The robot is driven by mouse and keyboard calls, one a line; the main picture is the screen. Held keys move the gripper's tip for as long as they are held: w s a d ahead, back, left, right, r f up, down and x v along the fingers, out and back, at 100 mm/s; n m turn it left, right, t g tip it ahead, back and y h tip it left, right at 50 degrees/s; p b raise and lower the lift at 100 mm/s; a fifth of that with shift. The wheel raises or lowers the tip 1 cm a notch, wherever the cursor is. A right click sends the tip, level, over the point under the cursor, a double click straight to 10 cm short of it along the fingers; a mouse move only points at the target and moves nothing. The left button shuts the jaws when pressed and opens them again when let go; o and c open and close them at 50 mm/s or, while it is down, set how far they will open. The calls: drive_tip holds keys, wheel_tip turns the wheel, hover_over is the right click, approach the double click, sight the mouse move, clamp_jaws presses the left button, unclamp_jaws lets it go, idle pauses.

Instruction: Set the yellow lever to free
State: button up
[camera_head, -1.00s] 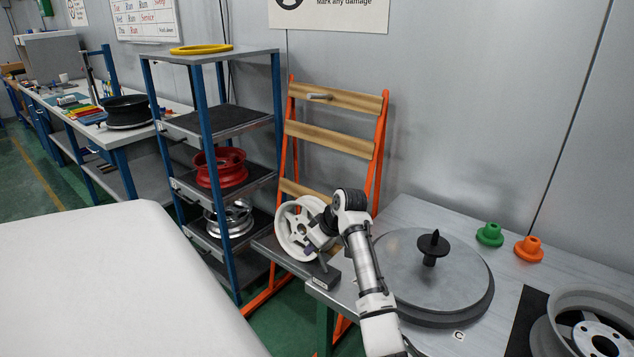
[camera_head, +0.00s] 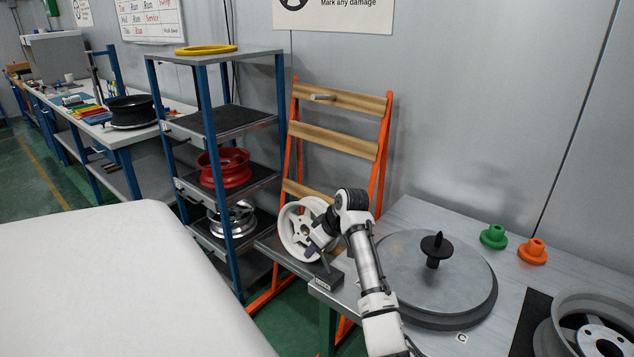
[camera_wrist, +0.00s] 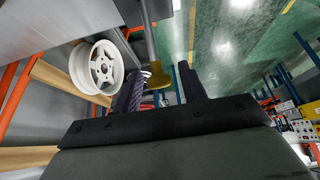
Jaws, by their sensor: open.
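The yellow lever end (camera_wrist: 158,76) shows in the wrist view, on a grey rod that comes down from the top of the picture. It lies between the two dark fingers of my gripper (camera_wrist: 160,88), which are apart. I cannot tell whether either finger touches it. In the head view my gripper (camera_head: 318,243) is beside a white wheel (camera_head: 292,225), above a small dark labelled block (camera_head: 328,280). The lever's yellow end cannot be made out there. The white wheel also shows in the wrist view (camera_wrist: 82,70), left of the fingers.
An orange rack (camera_head: 382,150) with wooden slats stands behind my gripper. A blue-framed shelf (camera_head: 212,130) holding a red wheel (camera_head: 224,177) stands to the left. At right, a table carries a grey disc (camera_head: 400,275) with a black spindle cone (camera_head: 436,247), plus green (camera_head: 494,237) and orange (camera_head: 532,252) cones.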

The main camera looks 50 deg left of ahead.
drive_tip(key=b+v, duration=0.3)
drive_tip(key=v, duration=1)
drive_tip(key=shift+d+r, duration=0.2)
drive_tip(key=shift+r, duration=0.1)
